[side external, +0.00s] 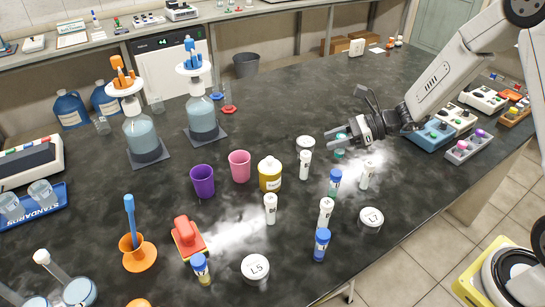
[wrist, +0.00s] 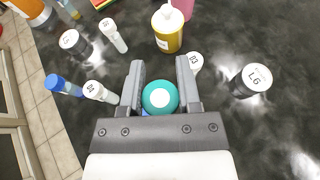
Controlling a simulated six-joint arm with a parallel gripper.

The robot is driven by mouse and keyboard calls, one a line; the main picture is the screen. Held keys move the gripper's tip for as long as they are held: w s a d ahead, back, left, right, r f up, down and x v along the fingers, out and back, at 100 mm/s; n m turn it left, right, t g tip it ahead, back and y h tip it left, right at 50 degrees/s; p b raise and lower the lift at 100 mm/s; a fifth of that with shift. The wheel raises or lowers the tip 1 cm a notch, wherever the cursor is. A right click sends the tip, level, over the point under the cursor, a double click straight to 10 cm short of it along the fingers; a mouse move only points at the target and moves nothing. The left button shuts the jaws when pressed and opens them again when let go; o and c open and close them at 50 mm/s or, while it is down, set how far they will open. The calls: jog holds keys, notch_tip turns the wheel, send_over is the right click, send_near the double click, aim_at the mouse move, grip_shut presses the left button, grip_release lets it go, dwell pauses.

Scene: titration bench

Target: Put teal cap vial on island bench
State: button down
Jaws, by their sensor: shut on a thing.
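The teal cap vial shows its round teal cap with a white centre between my fingers in the wrist view (wrist: 160,98). In the side external view, a small teal part (side external: 339,153) shows by the fingertips. My gripper (side external: 340,136) is shut on this vial, one finger on each side of the cap. The vial's body is mostly hidden. The gripper is over the dark island bench (side external: 290,85); whether the vial touches the bench is unclear. A blue-capped vial (side external: 335,180) stands just in front of the gripper, and a bit of blue shows beside the teal cap in the wrist view.
White-capped vials (side external: 367,175) (side external: 305,165) (side external: 326,213) stand nearby, as does a yellow bottle (side external: 270,174). The L6 container (wrist: 250,80) is right of the fingers in the wrist view.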

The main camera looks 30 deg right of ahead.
jog(key=shift+s+d+m+t+h, duration=0.45)
jog(key=shift+s+d, duration=0.45)
jog(key=shift+d, duration=0.3)
jog(key=s+a+r+n+g+y, duration=0.1)
jog(key=s+a+n+g+y, duration=0.2)
jog(key=s+a+n+g, duration=0.7)
jog(key=w+a+f, duration=0.1)
jog(key=w+f, duration=0.2)
jog(key=w, duration=0.1)
jog(key=w+a+f+m, duration=0.1)
jog(key=w+a+f, duration=0.1)
jog(key=w+f, duration=0.1)
jog(key=w+a+f+m+t, duration=0.1)
jog(key=w+a+f, duration=0.1)
jog(key=w+f, duration=0.1)
jog(key=shift+w+a, duration=0.25)
jog(key=shift+w, duration=0.55)
jog(key=shift+w+f, duration=0.2)
jog(key=shift+w, duration=0.05)
jog(key=shift+a+f, duration=0.1)
jog(key=shift+w+f, duration=0.2)
jog(key=shift+f, duration=1.55)
